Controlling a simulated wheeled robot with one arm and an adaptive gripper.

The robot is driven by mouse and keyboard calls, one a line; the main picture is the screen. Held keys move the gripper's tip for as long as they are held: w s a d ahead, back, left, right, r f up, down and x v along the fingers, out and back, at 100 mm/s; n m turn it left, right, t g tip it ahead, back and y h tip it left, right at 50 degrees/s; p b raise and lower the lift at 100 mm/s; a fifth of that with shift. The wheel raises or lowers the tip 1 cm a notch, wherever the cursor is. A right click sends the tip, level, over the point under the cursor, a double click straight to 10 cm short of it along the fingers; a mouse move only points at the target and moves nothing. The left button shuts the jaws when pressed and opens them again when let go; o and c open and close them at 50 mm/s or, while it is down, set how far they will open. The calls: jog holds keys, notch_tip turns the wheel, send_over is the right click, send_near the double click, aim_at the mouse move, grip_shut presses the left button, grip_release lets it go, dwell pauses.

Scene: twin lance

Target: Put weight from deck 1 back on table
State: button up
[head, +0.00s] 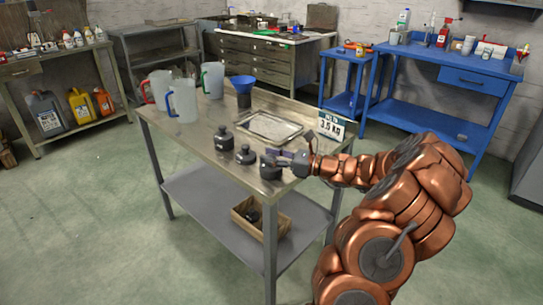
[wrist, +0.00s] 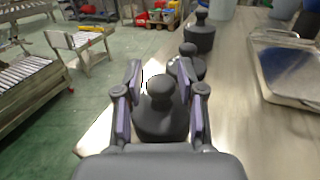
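A dark grey knobbed weight (head: 269,170) is at the near edge of the metal table (head: 190,133). My gripper (head: 287,160) is around this weight; in the wrist view the fingers (wrist: 160,100) stand apart on either side of its knob and body (wrist: 160,120). The fingers look open, with gaps beside the knob; contact lower down is unclear. The weight looks upright, and its base is partly hidden by my gripper. A second, small weight (head: 245,156) and a larger weight (head: 224,138) stand behind it in a row. No marked deck 1 is identifiable.
A metal tray (head: 270,127) lies to the weights' right, with a "3.0 KG" sign (head: 331,127) beside it. Clear jugs (head: 183,103) and a dark container with a blue funnel (head: 243,88) stand farther back. A box (head: 247,218) sits on the lower shelf.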

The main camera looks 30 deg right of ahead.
jog(key=shift+o, duration=0.9)
